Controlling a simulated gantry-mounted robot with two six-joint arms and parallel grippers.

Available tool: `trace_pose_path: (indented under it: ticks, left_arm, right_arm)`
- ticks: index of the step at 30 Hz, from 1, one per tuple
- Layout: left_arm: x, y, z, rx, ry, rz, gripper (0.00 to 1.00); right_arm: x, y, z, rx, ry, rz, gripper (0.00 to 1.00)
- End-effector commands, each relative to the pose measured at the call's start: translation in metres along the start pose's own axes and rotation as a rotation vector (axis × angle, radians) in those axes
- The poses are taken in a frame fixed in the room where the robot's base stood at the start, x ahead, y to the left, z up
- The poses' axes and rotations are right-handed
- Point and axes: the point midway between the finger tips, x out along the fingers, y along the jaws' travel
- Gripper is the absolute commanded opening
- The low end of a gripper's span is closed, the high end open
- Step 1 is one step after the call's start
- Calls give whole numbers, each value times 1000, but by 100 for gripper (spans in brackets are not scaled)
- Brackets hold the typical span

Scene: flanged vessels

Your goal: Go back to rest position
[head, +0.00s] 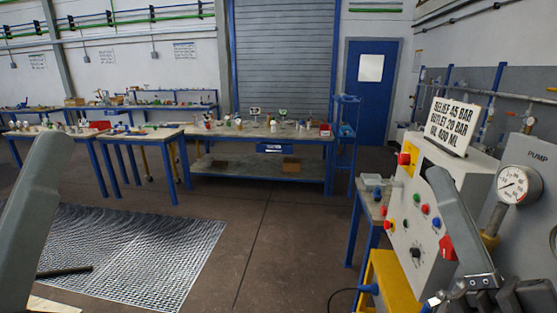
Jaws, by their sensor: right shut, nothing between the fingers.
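My right arm comes in at the lower right, in front of the control panel. A grey link of my left arm stands at the left edge.
A grey control panel (405,228) with red, green and blue buttons stands at the right, with a sign (453,124) on top. A pressure gauge (513,184) is beside it. A cluttered workbench (260,131) stands at the back. The middle floor (285,240) is clear, beside a metal grating (140,250).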

Motion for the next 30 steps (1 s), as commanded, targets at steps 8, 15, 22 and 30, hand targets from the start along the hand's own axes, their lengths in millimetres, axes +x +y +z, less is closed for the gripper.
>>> trace_pose_path:
  ticks: [8,15,22,30]
  left_arm:
    - [33,0,-29,0,-4,0,94]
    - [109,0,-101,0,1,0,94]
    - [192,-1,-177,0,0,0,94]
    - [271,-1,-250,0,0,0,94]
  right_arm:
    - [15,-61,-106,-610,126,37,0]
    - [83,-100,-172,-604,124,36,0]
    - [158,-142,-244,-602,123,36,0]
    - [228,-184,-314,-602,122,36,0]
